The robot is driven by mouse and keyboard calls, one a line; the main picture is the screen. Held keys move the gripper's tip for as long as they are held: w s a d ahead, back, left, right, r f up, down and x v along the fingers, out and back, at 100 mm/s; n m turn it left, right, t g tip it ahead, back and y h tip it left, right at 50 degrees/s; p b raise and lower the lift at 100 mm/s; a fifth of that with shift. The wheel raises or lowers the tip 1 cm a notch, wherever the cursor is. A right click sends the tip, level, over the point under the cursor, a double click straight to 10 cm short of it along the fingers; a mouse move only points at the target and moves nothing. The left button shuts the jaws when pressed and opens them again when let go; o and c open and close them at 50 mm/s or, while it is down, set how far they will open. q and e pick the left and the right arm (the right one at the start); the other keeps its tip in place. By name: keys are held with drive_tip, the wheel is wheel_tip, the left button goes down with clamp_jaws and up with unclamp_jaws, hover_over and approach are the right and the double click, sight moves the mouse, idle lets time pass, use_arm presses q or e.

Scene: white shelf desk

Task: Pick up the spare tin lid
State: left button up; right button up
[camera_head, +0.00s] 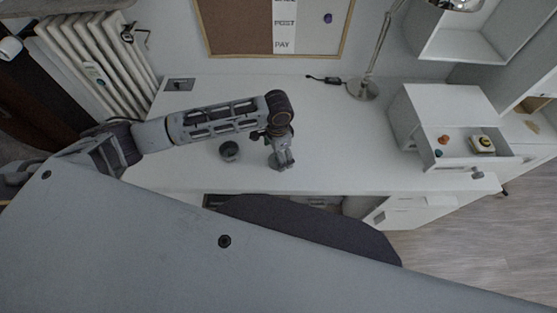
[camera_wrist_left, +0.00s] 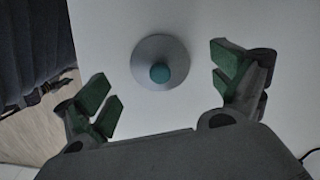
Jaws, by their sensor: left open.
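The spare tin lid (camera_wrist_left: 148,49) is a round grey disc with a teal knob on top. In the left wrist view it lies flat on the white desk, between and a little ahead of the fingertips. My left gripper (camera_wrist_left: 164,85) is open and empty, with its green-padded fingers on either side of the lid and apart from it. In the head view my left gripper (camera_head: 283,162) points down over the desk, and the lid is mostly or wholly hidden by it. My right gripper does not show.
A small dark round container (camera_head: 229,151) stands on the desk left of my left gripper. A lamp (camera_head: 363,89) stands at the back. An open drawer (camera_head: 457,160) at the right holds small items. A dark chair (camera_head: 300,227) is at the desk's front edge.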

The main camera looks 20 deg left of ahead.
use_arm(q)
drive_tip(key=shift+f, duration=1.3)
drive_tip(key=shift+c, duration=0.2)
drive_tip(key=c, duration=1.4)
drive_tip(key=shift+s+f, duration=0.1)
drive_tip(key=shift+s, duration=0.05)
drive_tip(key=c, duration=0.5)
drive_tip(key=shift+c, duration=0.2)
